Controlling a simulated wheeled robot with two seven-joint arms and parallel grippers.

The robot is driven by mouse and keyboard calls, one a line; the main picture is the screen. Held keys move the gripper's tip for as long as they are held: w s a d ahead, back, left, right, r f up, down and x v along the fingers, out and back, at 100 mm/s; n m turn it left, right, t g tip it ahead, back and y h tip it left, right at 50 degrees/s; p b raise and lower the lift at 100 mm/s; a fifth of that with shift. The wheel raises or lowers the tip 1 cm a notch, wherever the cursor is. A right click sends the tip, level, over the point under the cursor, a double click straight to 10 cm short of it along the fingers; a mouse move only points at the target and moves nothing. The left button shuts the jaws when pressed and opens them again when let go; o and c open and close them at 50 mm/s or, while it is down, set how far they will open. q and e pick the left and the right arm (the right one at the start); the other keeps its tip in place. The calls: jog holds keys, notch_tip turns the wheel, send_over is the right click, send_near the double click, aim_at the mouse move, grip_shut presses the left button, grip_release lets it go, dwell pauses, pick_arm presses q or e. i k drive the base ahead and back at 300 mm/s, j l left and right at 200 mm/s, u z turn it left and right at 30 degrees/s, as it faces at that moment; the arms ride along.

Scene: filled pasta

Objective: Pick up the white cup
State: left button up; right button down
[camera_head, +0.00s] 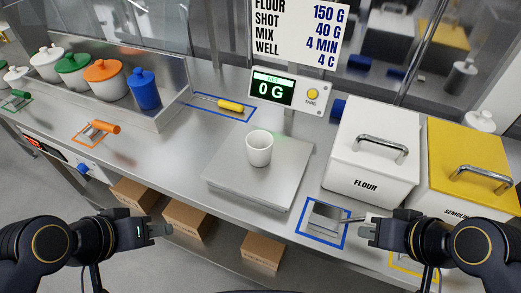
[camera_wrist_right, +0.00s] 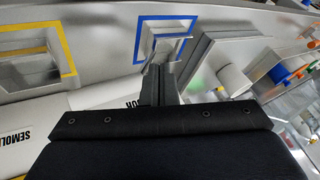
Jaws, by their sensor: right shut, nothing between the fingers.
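The white cup (camera_head: 259,148) stands upright on the square metal scale plate (camera_head: 230,182) in the middle of the counter. In the right wrist view the cup (camera_wrist_right: 233,80) shows at the right, on the plate's edge side. My right gripper (camera_head: 365,231) is shut and empty, near the blue-outlined square in front of the flour bin, to the right of the cup and apart from it. Its fingers also show in the right wrist view (camera_wrist_right: 160,75). My left gripper (camera_head: 168,230) is in front of the counter at lower left, far from the cup; its finger gap is unclear.
A metal scoop (camera_head: 326,215) lies in the blue outline by my right gripper. The flour bin (camera_head: 372,150) and yellow semolina bin (camera_head: 465,170) stand at right. The scale display (camera_head: 285,93) is behind the cup. Lidded pots (camera_head: 105,82) stand at left.

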aim_at(259, 142)
jog(key=i+j, duration=0.1)
jog(key=j, duration=0.35)
jog(key=i+j+z, duration=0.1)
jog(key=j, duration=0.3)
jog(key=i+j, duration=0.15)
jog(key=j, duration=0.75)
jog(key=i+z, duration=0.05)
jog(key=i, duration=0.05)
